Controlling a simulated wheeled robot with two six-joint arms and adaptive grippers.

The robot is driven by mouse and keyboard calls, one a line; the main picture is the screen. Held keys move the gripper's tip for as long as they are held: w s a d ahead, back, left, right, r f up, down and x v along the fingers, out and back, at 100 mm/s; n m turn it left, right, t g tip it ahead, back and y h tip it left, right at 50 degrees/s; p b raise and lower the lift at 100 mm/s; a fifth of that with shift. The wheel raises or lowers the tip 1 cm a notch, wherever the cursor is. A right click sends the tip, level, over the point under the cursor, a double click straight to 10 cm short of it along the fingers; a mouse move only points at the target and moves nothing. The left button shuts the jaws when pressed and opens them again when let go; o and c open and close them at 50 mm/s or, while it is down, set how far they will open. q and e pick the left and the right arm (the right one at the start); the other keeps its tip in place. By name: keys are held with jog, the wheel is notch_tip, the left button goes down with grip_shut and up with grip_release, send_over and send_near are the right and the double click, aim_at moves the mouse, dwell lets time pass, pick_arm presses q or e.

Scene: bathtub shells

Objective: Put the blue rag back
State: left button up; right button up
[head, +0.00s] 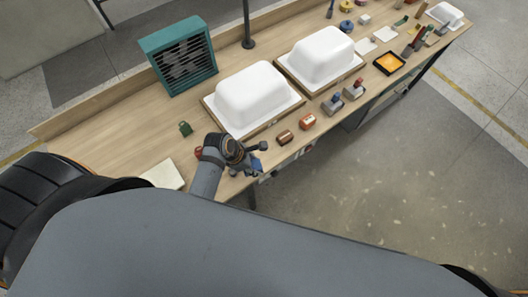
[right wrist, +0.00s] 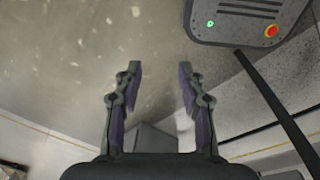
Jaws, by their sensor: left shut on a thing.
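My left gripper (head: 251,161) is near the front edge of the long wooden workbench (head: 125,120), in front of the nearer white tub shell (head: 256,92). It is shut on a small blue thing, which looks like the blue rag (head: 257,165). The wrist and fingers hide part of it, and I cannot tell whether it touches the bench. My right gripper (right wrist: 158,78) is open and empty in the right wrist view, over bare floor.
A second white shell (head: 322,55) stands further right. A brown block (head: 285,137), a red block (head: 308,122) and grey blocks line the front edge. A teal louvred box (head: 178,55) stands at the back. A cream pad (head: 163,175) lies left of my gripper.

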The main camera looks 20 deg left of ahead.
pick_arm(q)
jog(key=w+f, duration=0.2)
jog(key=w, duration=0.1)
jog(key=w+f, duration=0.5)
jog(key=w, duration=0.1)
jog(key=shift+w+a+f+b, duration=0.1)
jog(key=shift+w+f+b, duration=0.2)
jog(key=shift+w, duration=0.1)
jog(key=shift+w+f+b, duration=0.2)
jog(key=shift+b, duration=0.1)
pick_arm(e)
jog(key=shift+w+d+f, duration=0.5)
jog(key=shift+d, duration=0.3)
